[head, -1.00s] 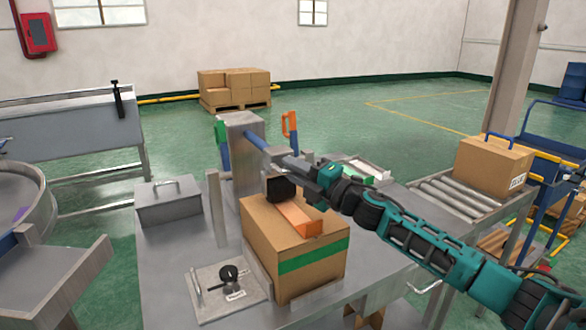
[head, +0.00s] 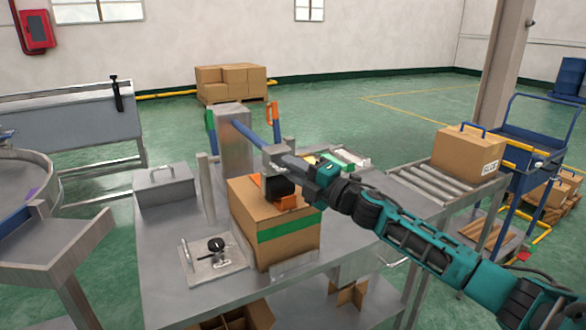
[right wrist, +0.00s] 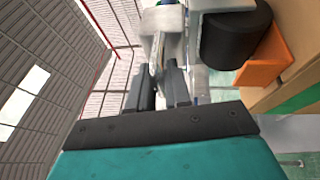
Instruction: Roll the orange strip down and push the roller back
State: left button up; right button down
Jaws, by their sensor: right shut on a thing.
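The orange strip (head: 288,204) lies on top of the cardboard box (head: 262,218), partly hidden by the black roller (head: 279,187). In the head view the roller is over the front part of the box top, with orange showing on both sides. My right gripper (head: 322,176) is shut on the metal holder of the roller, to the roller's right. In the right wrist view its fingers (right wrist: 160,88) grip a pale metal part beside the roller (right wrist: 235,38). The orange strip (right wrist: 268,62) shows just beyond the roller there. My left gripper is not in view.
A metal post (head: 236,140) with a blue arm (head: 248,138) stands behind the box. A small plate with a black knob (head: 215,246) is left of the box. A lidded metal case (head: 163,184) is at the table's left, a roller conveyor (head: 435,185) at the right.

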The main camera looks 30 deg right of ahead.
jog(key=c, duration=1.1)
grip_release()
jog(key=shift+c, duration=0.2)
jog(key=b+v, duration=0.1)
jog(key=v, duration=1.2)
jog(key=shift+a, duration=0.1)
